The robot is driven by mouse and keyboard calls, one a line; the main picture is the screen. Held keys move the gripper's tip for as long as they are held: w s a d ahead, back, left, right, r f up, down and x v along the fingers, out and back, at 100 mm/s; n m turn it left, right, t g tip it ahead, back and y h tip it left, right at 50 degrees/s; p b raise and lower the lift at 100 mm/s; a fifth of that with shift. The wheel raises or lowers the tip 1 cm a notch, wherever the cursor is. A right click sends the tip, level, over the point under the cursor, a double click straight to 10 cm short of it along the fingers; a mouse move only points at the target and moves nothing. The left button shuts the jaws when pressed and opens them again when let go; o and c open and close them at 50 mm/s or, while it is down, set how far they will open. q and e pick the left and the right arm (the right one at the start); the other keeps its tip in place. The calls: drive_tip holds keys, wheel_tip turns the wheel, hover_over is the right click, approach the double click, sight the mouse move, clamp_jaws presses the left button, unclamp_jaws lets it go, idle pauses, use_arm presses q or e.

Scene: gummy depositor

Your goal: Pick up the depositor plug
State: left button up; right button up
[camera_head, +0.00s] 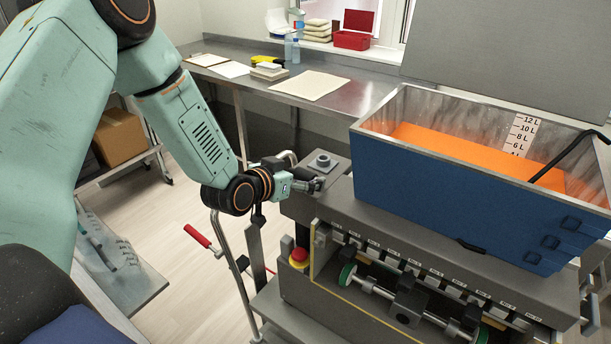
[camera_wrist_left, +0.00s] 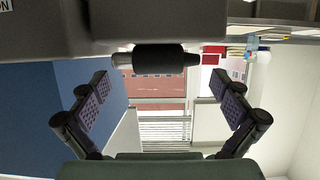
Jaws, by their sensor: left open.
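The likely depositor plug is a dark cylinder with a pale metal end (camera_wrist_left: 160,59), lying sideways along the grey machine surface in the left wrist view, where the picture is upside down. My left gripper (camera_head: 310,184) is at the left end of the depositor in the head view. In the left wrist view its two fingers (camera_wrist_left: 162,85) are spread wide, with the dark cylinder ahead of and between them, apart from both pads. In the head view the gripper largely hides the cylinder. My right gripper is not in view.
A round grey fitting (camera_head: 322,161) stands on the machine's corner just behind the gripper. The blue hopper (camera_head: 450,205) with orange mass is to the right. A red emergency button (camera_head: 299,255) is below. A steel bench (camera_head: 365,95) runs behind.

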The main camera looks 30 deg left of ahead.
sight(305, 170)
use_arm(q)
drive_tip(key=shift+d+x, duration=0.25)
drive_tip(key=shift+x, duration=0.9)
drive_tip(key=shift+w+d+r, duration=0.1)
drive_tip(key=shift+w+d, duration=0.05)
drive_tip(key=shift+w, duration=0.05)
drive_tip(key=shift+w+a, duration=0.2)
drive_tip(key=shift+a, duration=0.2)
drive_tip(key=shift+c, duration=0.2)
drive_tip(key=shift+w+d, duration=0.1)
drive_tip(key=shift+d, duration=0.1)
drive_tip(key=c, duration=0.3)
drive_tip(key=shift+d, duration=0.15)
drive_tip(key=c, duration=0.3)
drive_tip(key=shift+c, duration=1.3)
drive_tip(key=shift+a, duration=0.3)
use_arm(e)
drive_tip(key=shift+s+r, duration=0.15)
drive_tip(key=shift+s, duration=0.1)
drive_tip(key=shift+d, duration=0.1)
